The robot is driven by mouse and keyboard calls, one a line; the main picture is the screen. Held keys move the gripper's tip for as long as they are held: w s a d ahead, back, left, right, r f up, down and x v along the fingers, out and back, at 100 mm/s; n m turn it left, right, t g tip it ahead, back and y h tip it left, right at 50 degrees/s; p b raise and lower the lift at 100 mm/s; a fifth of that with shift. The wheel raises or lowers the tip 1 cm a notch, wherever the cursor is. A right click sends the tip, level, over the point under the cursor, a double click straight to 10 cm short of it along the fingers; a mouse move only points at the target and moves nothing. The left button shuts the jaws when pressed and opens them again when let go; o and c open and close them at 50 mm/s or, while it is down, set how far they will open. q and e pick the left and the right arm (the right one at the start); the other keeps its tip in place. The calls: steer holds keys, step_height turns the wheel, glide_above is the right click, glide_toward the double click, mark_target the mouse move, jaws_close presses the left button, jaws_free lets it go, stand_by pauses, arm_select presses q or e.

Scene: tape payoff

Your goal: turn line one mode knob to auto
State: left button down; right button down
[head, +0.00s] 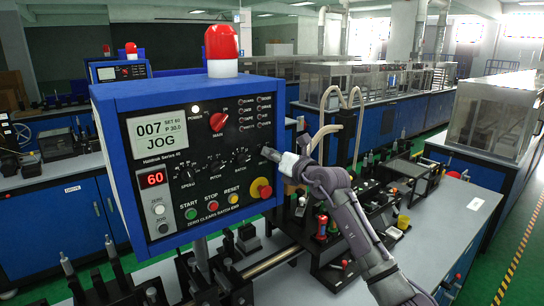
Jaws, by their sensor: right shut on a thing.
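The line one control box (188,160) is a blue cabinet with a black front panel, standing left of centre. Its white display (161,134) reads 007 and JOG. My right gripper (268,153) comes in from the right and is shut at the right end of the row of black knobs, on what appears to be the mode knob. The gripper hides that knob, so I cannot read its pointer. The batch knob (241,157) shows just left of the gripper. My left gripper is not in view.
A red main switch (218,121) sits above the knobs. A yellow-and-red stop button (261,188) lies just below my right gripper. A red beacon (221,48) tops the box. Fixtures and parts crowd the bench (470,207) behind my right arm.

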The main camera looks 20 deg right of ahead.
steer(key=shift+s+a+f+n+b, duration=0.1)
steer(key=shift+a+n+b, duration=0.05)
steer(key=shift+n+b, duration=2.5)
steer(key=shift+a+n+b, duration=0.15)
steer(key=shift+n+b, duration=2.1)
steer(key=shift+n, duration=0.7)
steer(key=c, duration=1.2)
jaws_free()
steer(key=v, duration=1.2)
